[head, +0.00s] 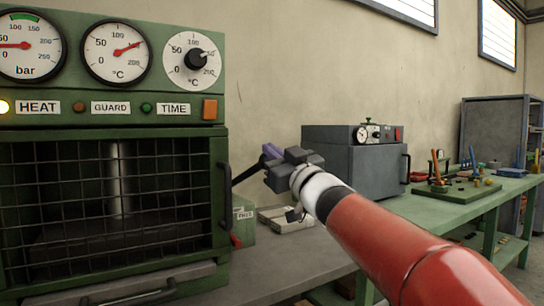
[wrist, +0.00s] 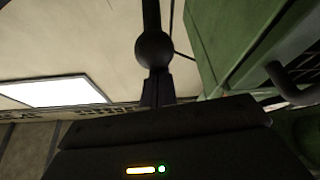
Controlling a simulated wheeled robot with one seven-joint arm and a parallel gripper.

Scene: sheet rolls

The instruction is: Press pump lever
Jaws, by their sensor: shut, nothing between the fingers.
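The green press (head: 110,140) stands at the left in the head view, with gauges on top and a mesh guard in front. The black pump lever (head: 247,172) slants up from the press's right side toward my gripper (head: 273,160). In the wrist view the lever (wrist: 152,15) ends in a round black knob (wrist: 155,49). My gripper's shut fingers (wrist: 157,78) are right at this knob, with nothing between them. Whether they touch it I cannot tell. In the head view my gripper hides the lever's end.
A grey oven-like box (head: 355,165) stands on the bench behind my gripper. Small boxes (head: 285,219) lie below it. A green bench (head: 450,205) with tools runs to the right. The guard's handle (head: 224,190) sticks out near the lever.

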